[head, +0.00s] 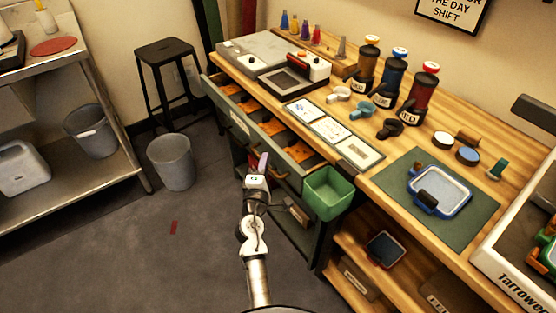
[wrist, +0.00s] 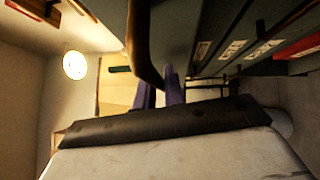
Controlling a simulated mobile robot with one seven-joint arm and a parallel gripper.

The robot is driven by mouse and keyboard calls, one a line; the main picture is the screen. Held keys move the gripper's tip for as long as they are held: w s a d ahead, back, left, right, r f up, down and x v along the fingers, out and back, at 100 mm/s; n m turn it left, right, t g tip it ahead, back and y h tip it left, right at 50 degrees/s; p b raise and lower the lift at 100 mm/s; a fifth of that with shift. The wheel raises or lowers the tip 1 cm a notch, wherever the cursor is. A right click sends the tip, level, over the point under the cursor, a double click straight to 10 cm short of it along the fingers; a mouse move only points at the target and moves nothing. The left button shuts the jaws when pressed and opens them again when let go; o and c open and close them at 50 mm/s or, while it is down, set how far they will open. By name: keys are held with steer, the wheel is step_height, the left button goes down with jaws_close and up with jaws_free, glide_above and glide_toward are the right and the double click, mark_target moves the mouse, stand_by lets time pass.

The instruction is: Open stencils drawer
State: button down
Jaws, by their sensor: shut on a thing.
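A long dark green drawer (head: 222,107) under the left part of the wooden worktop stands pulled out, with orange pieces (head: 271,126) lying in its compartments. My gripper (head: 263,162) is at the front of the drawer unit, low beside this drawer's front. In the wrist view my purple fingers (wrist: 160,92) are closed at a dark curved handle (wrist: 139,40), which hides part of them. Green drawer fronts with pale label strips (wrist: 232,50) show to the right of the handle. I cannot read the labels, so I cannot tell which drawer is the stencils one.
A green bin (head: 328,193) hangs at the bench front, right of my gripper. A grey bucket (head: 171,162) and a black stool (head: 165,75) stand to the left. The floor (head: 150,250) left of my arm is mostly clear.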

steer(key=s+a+b, duration=0.4)
steer(key=s+a, duration=0.5)
steer(key=a, duration=0.4)
steer(key=shift+s+a+b, duration=0.2)
steer(key=shift+s+b, duration=0.1)
steer(key=shift+s, duration=0.05)
steer(key=c, duration=1.5)
jaws_free()
steer(key=shift+s, duration=0.1)
